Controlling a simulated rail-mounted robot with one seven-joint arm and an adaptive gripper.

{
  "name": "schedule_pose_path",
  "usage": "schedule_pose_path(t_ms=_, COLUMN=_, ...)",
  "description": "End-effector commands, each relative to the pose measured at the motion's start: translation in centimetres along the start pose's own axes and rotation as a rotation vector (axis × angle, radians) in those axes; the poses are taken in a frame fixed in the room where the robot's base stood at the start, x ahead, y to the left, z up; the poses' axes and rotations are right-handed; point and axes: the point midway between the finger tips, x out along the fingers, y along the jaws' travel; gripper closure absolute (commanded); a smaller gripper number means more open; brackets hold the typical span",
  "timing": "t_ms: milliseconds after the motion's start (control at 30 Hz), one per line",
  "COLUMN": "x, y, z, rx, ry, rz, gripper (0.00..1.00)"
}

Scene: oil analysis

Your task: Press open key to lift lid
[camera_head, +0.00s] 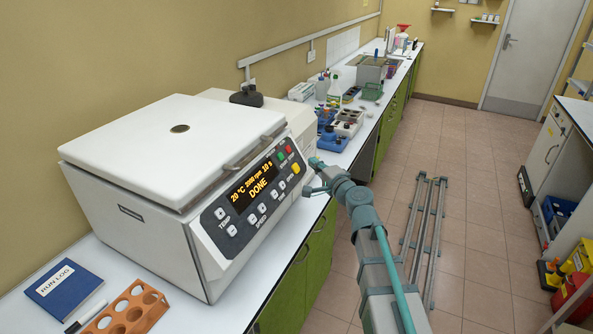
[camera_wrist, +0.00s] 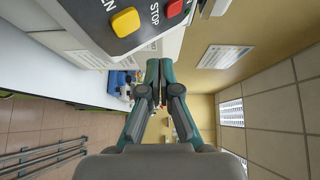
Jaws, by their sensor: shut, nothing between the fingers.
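A white centrifuge (camera_head: 145,235) stands on the counter with its lid (camera_head: 120,150) down. Its dark sloped panel shows "20 °C 2000 rpm 10 s DONE" on the display (camera_head: 251,185). The yellow open key (camera_head: 296,168) is at the panel's right end; in the wrist view the yellow key (camera_wrist: 125,22) is at the upper left, beside the red STOP key (camera_wrist: 174,8). My gripper (camera_head: 315,163) is just right of the panel, near the yellow key. In the wrist view my gripper (camera_wrist: 160,68) has its fingers together, empty, and apart from the key in the picture.
A blue run log (camera_head: 64,283) and an orange tube rack (camera_head: 128,313) lie at the front left. Bottles and small lab items (camera_head: 340,122) stand farther along the counter (camera_head: 380,112). A floor rail (camera_head: 425,225) runs along the clear aisle at the right.

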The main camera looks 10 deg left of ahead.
Motion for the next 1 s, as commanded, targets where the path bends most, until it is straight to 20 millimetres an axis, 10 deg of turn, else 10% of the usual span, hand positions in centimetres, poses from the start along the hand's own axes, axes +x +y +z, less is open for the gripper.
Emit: schedule_pose_path(t_ms=1000, x=2.4, y=1.8, z=1.8, rx=0.0, ry=0.0, rz=0.0, gripper=1.0)
